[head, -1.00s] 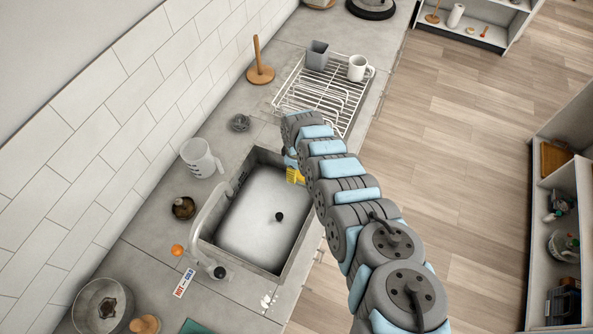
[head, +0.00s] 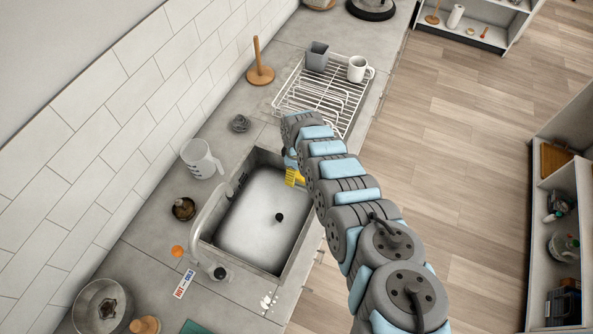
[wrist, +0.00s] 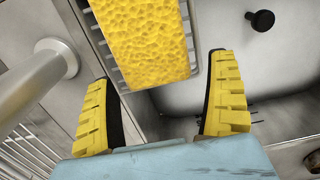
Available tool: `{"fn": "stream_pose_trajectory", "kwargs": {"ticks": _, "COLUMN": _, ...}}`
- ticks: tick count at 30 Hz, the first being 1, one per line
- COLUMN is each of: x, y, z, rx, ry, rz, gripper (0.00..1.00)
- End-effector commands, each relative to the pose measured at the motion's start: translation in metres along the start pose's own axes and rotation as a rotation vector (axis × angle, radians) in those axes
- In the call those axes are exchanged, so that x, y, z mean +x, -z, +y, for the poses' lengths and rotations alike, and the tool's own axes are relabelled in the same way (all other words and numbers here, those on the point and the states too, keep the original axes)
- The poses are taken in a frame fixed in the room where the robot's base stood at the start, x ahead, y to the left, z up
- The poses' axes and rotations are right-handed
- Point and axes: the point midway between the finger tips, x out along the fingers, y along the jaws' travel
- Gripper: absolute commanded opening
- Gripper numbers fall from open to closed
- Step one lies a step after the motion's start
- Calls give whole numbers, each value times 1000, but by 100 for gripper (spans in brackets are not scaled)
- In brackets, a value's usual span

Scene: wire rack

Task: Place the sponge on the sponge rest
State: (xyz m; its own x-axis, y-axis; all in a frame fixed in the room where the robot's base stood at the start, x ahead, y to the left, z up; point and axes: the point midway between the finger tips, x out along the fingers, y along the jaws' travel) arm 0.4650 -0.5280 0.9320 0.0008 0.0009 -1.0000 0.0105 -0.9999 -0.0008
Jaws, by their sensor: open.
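The yellow sponge (wrist: 150,38) is at the top of the wrist view, lying over a grey slatted sponge rest (wrist: 193,22) by the sink wall. Strips of the rest show along both long sides of the sponge. My gripper (wrist: 162,70) is open, with one yellow-padded finger on each side of the sponge's near end. Clear gaps show between the sponge and both fingers. In the head view only a small yellow patch (head: 294,177) shows beside my arm at the sink's edge. I cannot tell there which part is sponge or finger. My arm hides the rest.
The sink (head: 262,215) lies beside my gripper, with a faucet (head: 208,215) on its left. A wire rack (head: 318,95) holds a grey cup (head: 317,57) and a white mug (head: 358,69). A measuring jug (head: 200,160) and a scrubber (head: 240,123) stand along the counter.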

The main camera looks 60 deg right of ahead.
Motion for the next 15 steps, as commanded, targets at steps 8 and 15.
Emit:
{"fn": "stream_pose_trajectory", "kwargs": {"ticks": 8, "x": -25, "y": 0, "z": 1, "rx": 0, "ry": -1, "rz": 0, "gripper": 89}}
{"fn": "stream_pose_trajectory", "kwargs": {"ticks": 15, "x": -43, "y": 1, "z": 0, "rx": -3, "ry": 0, "rz": 0, "gripper": 89}}
